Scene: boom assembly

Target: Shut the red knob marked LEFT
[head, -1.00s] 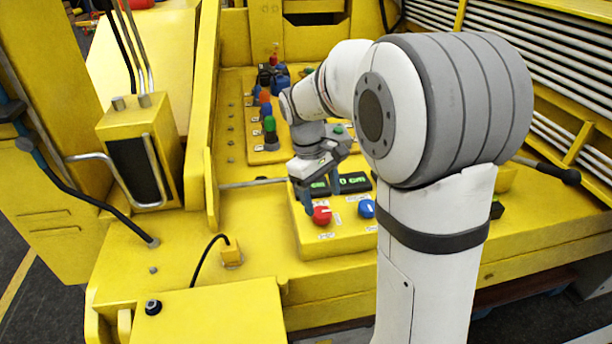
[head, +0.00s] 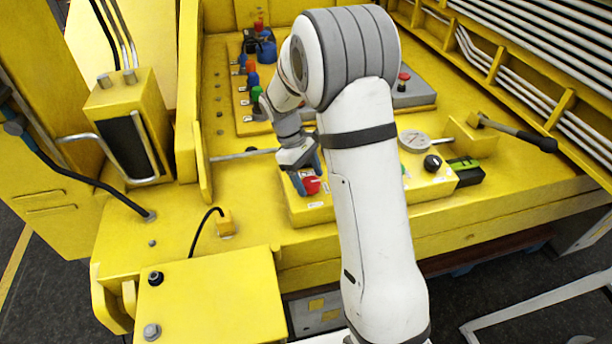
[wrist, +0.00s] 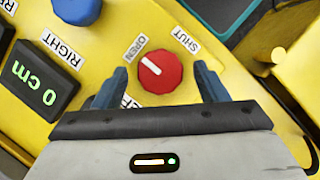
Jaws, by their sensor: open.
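The red knob (wrist: 158,82) sits on a yellow panel between my gripper's fingers in the wrist view. Its white pointer mark is turned toward the OPEN label (wrist: 135,48); the SHUT label (wrist: 186,40) is at its upper right. A label below the knob is partly hidden, with only "LE" or similar letters showing. My gripper (wrist: 161,72) is open, one blue finger on each side of the knob; I cannot tell whether they touch it. In the head view the red knob (head: 312,185) shows just right of my gripper (head: 300,178).
A blue knob (wrist: 76,9), a RIGHT label (wrist: 61,50) and a display reading 0 cm (wrist: 38,82) lie to the left in the wrist view. Coloured levers (head: 252,80) stand behind. A black-handled lever (head: 515,131) and a round gauge (head: 414,141) are at right.

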